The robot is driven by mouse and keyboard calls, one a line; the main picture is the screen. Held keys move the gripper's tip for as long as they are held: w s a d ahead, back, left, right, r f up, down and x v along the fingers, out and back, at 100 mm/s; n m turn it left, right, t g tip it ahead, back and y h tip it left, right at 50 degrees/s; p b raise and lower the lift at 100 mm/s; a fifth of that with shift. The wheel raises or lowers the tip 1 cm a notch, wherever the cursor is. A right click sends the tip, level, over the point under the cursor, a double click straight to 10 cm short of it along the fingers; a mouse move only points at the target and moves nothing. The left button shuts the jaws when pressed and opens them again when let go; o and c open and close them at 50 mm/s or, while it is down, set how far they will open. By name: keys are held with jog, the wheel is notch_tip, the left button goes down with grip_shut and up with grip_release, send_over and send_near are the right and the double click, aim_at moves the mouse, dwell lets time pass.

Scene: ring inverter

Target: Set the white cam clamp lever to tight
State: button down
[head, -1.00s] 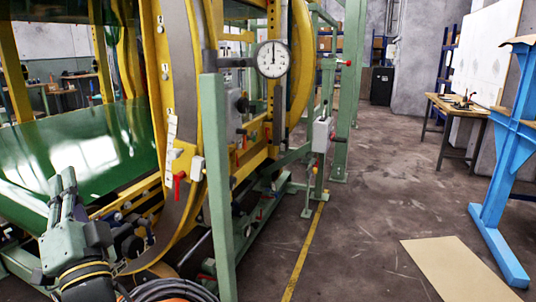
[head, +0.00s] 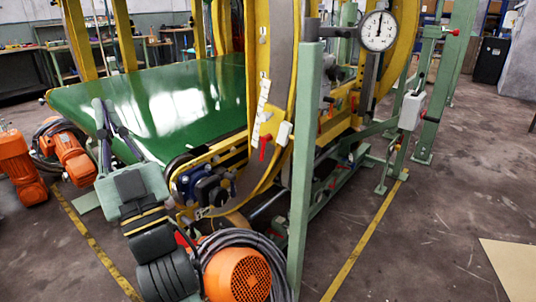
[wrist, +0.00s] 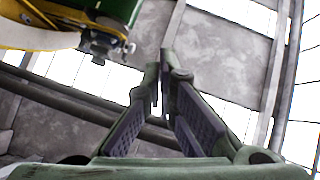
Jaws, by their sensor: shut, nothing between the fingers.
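A small white lever-like part (head: 284,133) sits on the yellow ring frame, just right of a red handle (head: 265,146). I take it for the white cam clamp lever, but its setting is too small to tell. My gripper (head: 103,105) is at the left of the head view, pointing up in front of the green belt, well left of and apart from the white part. In the wrist view my gripper (wrist: 158,70) is shut and empty, with fingertips together. The clamp lever cannot be made out in the wrist view.
A green post (head: 304,170) with a dial gauge (head: 379,31) stands right of the lever. Orange motors (head: 236,275) and coiled cable lie low in front. A white box (head: 411,110) is on the frame farther right. Open floor lies at the right.

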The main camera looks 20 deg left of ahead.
jog(key=w+d+f+m+t+h+p, duration=0.1)
jog(key=w+d+f+m+t+h, duration=0.15)
jog(key=w+f+h, duration=0.4)
jog(key=w+d+f+m+t+h, duration=0.1)
jog(key=w+f+m+h, duration=0.4)
jog(key=w, duration=0.3)
jog(key=w+d+f+m+g+h+p, duration=0.1)
jog(key=w+d+f+h, duration=0.35)
jog(key=f, duration=0.25)
jog(key=w+d+f+m+h, duration=0.1)
jog(key=w+d+f+h, duration=0.2)
jog(key=d+f, duration=0.3)
jog(key=a+f+p+x, duration=0.1)
jog(key=p+x, duration=0.1)
jog(key=x, duration=1.2)
jog(key=shift+a+f+p, duration=0.2)
jog(key=shift+f+p, duration=0.1)
jog(key=shift+p, duration=0.1)
jog(key=shift+w, duration=0.1)
jog(key=shift+w+a+r+m+b, duration=0.1)
jog(key=shift+w+a+m+b, duration=0.4)
jog(key=shift+b, duration=0.75)
jog(key=shift+d, duration=0.1)
